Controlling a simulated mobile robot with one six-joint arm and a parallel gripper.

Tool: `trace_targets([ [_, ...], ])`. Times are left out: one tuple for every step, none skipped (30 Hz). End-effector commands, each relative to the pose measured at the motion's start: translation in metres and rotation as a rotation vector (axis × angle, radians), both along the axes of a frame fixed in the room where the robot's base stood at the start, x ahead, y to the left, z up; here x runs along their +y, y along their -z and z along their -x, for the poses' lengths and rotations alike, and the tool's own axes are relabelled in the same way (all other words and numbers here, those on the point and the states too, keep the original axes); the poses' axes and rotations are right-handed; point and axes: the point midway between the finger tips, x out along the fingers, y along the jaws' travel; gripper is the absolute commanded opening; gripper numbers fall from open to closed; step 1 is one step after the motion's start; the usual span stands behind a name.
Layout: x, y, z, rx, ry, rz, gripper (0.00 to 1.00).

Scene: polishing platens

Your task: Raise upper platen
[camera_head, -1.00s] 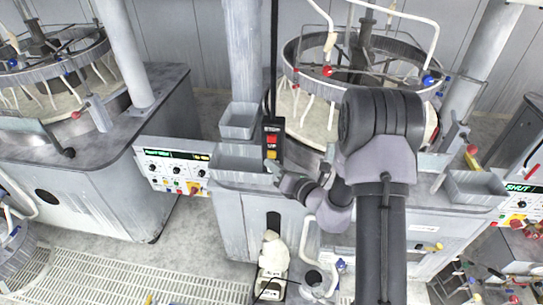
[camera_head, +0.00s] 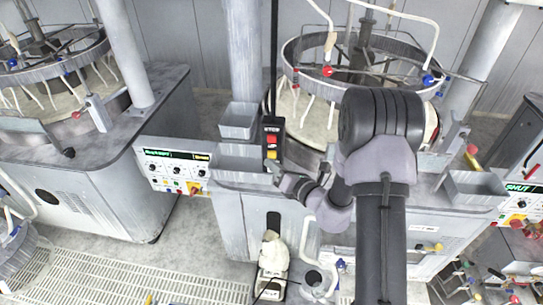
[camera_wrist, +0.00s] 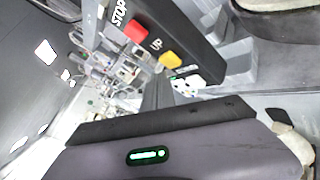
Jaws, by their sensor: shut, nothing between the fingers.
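The upper platen, a grey spoked ring (camera_head: 300,76), hangs from its central shaft above a pale lower platen in the head view. A dark control pendant (camera_head: 264,130) hangs on a black rod in front of it. It has a red STOP button (camera_head: 271,140) and a yellow UP button (camera_head: 271,154). The wrist view shows the red button (camera_wrist: 135,31) and yellow button (camera_wrist: 170,60) close up, with pale shapes just below the yellow one. My gripper (camera_head: 276,170) is shut and empty, just below the pendant's lower end. Whether it touches the pendant is unclear.
Grey trays (camera_head: 239,121) sit on the machine's front ledge beside the pendant. A control panel (camera_head: 174,171) with a green display is at the left. Another similar machine (camera_head: 100,170) stands further left. Grated floor (camera_head: 100,270) lies in front.

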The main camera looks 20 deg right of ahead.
Motion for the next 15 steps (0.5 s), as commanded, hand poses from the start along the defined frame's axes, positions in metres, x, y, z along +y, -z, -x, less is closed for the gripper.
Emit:
trace_targets([
  [-0.0004, 0.0, -0.0009, 0.0, 0.0, 0.0, 0.0],
  [-0.0007, 0.0001, -0.0017, 0.0, 0.0, 0.0, 0.0],
  [-0.0014, 0.0001, -0.0031, 0.0, 0.0, 0.001, 0.0],
  [-0.0018, 0.0, -0.0043, 0.0, 0.0, 0.001, 0.0],
  [-0.0023, -0.0001, -0.0055, 0.0, 0.0, 0.0, 0.0],
  [-0.0028, -0.0001, -0.0068, 0.0, 0.0, 0.0, 0.0],
  [-0.0031, 0.0, -0.0073, 0.0, 0.0, 0.0, 0.0],
  [-0.0032, 0.0, -0.0076, 0.0, 0.0, 0.0, 0.0],
  [-0.0033, 0.0, -0.0076, 0.0, 0.0, -0.001, 0.0],
  [-0.0032, 0.0001, -0.0076, 0.0, 0.0, -0.001, 0.0],
  [-0.0033, 0.0001, -0.0075, 0.0, 0.0, -0.001, 0.0],
  [-0.0032, 0.0001, -0.0075, 0.0, 0.0, 0.0, 0.0],
  [-0.0032, 0.0001, -0.0075, 0.0, 0.0, 0.0, 0.0],
  [-0.0032, 0.0001, -0.0075, 0.0, 0.0, 0.0, 0.0],
  [-0.0031, 0.0001, -0.0076, 0.0, 0.0, 0.0, 0.0],
])
